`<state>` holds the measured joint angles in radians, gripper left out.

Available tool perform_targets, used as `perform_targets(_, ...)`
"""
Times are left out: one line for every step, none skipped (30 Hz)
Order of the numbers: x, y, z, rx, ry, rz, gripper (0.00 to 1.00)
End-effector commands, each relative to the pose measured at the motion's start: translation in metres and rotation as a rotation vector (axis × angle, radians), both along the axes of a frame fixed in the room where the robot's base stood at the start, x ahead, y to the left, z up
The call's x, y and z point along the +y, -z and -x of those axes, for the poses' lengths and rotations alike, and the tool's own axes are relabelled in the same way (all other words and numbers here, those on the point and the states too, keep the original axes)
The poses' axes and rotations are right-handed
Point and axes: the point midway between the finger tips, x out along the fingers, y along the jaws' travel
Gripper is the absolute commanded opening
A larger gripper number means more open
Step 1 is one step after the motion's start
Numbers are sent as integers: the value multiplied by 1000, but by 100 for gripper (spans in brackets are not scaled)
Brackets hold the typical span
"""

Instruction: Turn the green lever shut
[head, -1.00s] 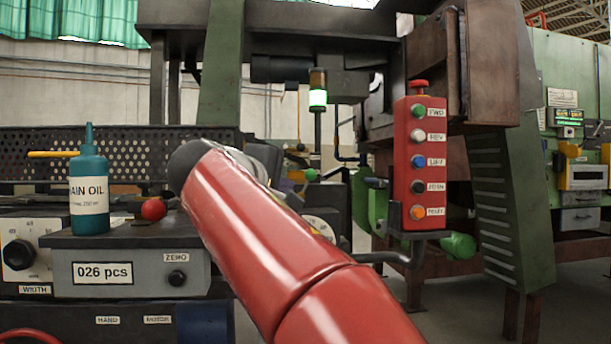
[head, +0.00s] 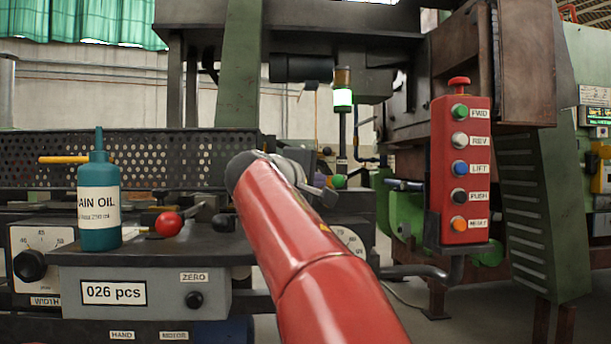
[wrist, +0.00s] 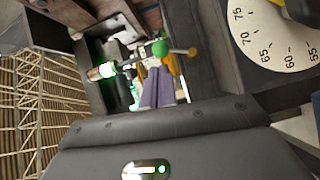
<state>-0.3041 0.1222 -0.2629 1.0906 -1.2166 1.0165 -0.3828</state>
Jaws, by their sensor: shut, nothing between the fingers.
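The green lever shows as a small green ball knob (head: 338,181) just beyond my gripper in the head view. In the wrist view the green knob (wrist: 160,48) sits on a thin rod that runs right to a yellowish end. My gripper (head: 322,194) is at the end of my red arm, partly hidden by the arm's last joint. In the wrist view my gripper's fingers (wrist: 158,72) are together and empty, with the knob just above their tips in the picture. I cannot tell whether they touch it. The lever's base is hidden.
A red button box (head: 461,170) hangs at the right, above a bent dark pipe. A teal oil bottle (head: 98,205) and a red ball knob (head: 168,224) are on the grey console (head: 140,290) at left. A lit beacon (head: 343,97) hangs behind the lever.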

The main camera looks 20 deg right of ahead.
Motion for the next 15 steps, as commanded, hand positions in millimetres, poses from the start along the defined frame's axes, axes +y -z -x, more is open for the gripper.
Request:
perform_targets(-9, -1, -7, 3, 5, 0, 0)
perform_targets(-14, -1, -11, 2, 6, 1, 0)
perform_targets(-20, -1, -16, 1, 4, 1, 0)
perform_targets(-24, 0, -19, 2, 4, 0, 0)
perform_targets(-28, 0, -22, 1, 4, 1, 0)
perform_targets(-32, 1, -26, 1, 4, 1, 0)
perform_targets(-35, 1, -28, 2, 4, 0, 0)
perform_targets(-38, 2, -31, 2, 3, 0, 0)
perform_targets(-41, 2, -33, 1, 3, -1, 0)
perform_targets(-43, 2, -35, 0, 2, 0, 0)
perform_targets(-45, 2, -36, 0, 2, 0, 0)
perform_targets(-46, 3, -37, 0, 1, 0, 0)
perform_targets(-47, 3, -38, -1, 0, -1, 0)
perform_targets(-48, 3, -39, -1, 0, -1, 0)
perform_targets(-48, 4, -40, -1, 0, -1, 0)
